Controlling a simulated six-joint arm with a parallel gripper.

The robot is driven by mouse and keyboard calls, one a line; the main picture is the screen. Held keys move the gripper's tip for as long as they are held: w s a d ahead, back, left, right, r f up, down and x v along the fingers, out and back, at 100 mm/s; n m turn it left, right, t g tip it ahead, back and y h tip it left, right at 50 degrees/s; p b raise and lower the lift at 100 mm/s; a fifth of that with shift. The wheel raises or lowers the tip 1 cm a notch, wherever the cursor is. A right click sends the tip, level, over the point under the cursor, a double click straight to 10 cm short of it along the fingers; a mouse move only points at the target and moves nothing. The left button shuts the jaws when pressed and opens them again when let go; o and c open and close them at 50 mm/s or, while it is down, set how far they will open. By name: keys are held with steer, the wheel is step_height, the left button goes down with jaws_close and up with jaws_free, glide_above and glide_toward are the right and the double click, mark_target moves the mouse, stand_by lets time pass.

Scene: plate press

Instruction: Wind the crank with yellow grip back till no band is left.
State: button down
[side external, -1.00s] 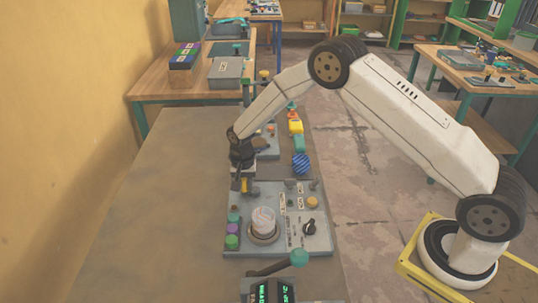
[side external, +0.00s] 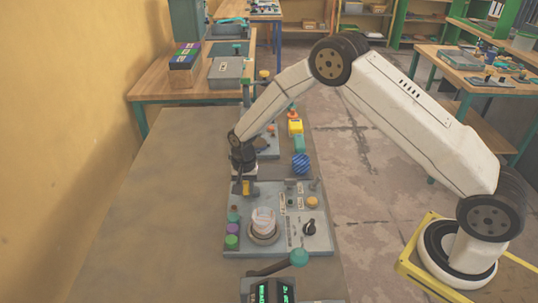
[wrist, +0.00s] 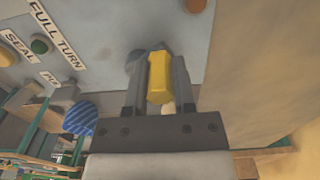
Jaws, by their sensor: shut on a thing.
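The crank's yellow grip (wrist: 158,80) stands between the two fingers of my gripper (wrist: 160,68) in the wrist view, and the fingers are shut on it. In the side view my gripper (side external: 244,183) reaches down to the yellow grip (side external: 247,188) at the far left corner of the grey panel (side external: 290,243). The crank arm under the grip is mostly hidden. A clear round cup or dome (side external: 263,219) sits in a dark ring on the panel, with pale and faintly coloured markings in it. I cannot make out single bands.
A blue striped ball (side external: 301,163) lies beyond the panel. A teal-knobbed lever (side external: 298,257) and a lit display (side external: 268,292) are in front. The table's left side is bare.

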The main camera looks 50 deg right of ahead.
steer(key=shift+s+d+r, duration=0.1)
steer(key=shift+d+r, duration=0.05)
steer(key=shift+s, duration=0.35)
stand_by(0.4)
steer(key=shift+s+d, duration=0.1)
steer(key=shift+s, duration=0.05)
steer(key=shift+s+d, duration=0.15)
steer(key=shift+s, duration=0.25)
steer(key=c, duration=0.5)
jaws_free()
